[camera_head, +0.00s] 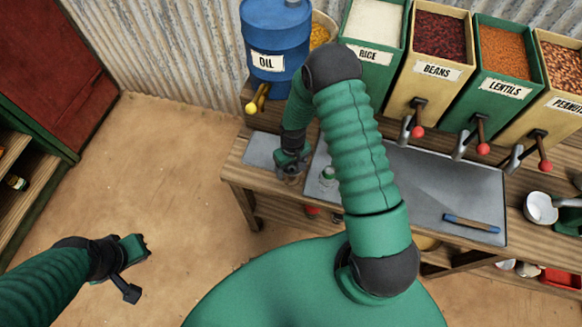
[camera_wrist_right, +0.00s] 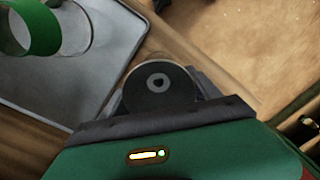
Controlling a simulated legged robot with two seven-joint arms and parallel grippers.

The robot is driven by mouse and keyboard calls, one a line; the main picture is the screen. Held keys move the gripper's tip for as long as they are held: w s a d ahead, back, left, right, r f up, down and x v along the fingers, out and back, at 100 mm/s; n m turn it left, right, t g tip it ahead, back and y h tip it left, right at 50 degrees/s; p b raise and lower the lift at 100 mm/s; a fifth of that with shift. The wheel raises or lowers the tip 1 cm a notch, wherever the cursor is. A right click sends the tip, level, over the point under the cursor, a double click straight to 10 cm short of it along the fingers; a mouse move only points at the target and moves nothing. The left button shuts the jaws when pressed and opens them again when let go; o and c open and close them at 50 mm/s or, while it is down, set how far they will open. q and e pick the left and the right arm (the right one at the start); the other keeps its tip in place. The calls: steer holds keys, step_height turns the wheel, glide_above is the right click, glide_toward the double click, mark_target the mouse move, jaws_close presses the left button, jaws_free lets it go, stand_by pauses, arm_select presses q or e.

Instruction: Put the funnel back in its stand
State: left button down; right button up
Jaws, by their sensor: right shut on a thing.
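My right gripper (camera_head: 291,161) is over the left end of the wooden bench, at the gap between a small grey plate and the larger grey tray. In the right wrist view the gripper (camera_wrist_right: 160,95) is shut on a round dark piece with a pale ring and a small central hole (camera_wrist_right: 140,101). It looks like the funnel seen from above, with a faint clear rim; its lower part is hidden. A green ring-like thing (camera_wrist_right: 44,38) stands on the tray beside a clear round rim; I cannot tell whether it is the stand. My left gripper (camera_head: 128,268) is open and empty, away from the bench.
The grey tray (camera_head: 450,180) holds a blue stick (camera_head: 471,222). The small grey plate (camera_head: 260,149) lies at the bench's left end. A blue oil drum (camera_head: 275,30) and labelled bins (camera_head: 430,71) with red-knobbed levers stand behind. The floor at left is clear.

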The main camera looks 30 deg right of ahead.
steer(key=shift+f, duration=0.15)
steer(key=shift+a+f+b, duration=0.1)
steer(key=shift+f+b, duration=0.45)
steer(key=o, duration=1.5)
steer(key=shift+o, duration=0.5)
steer(key=shift+r+p, duration=2.8)
steer(key=shift+r, duration=0.8)
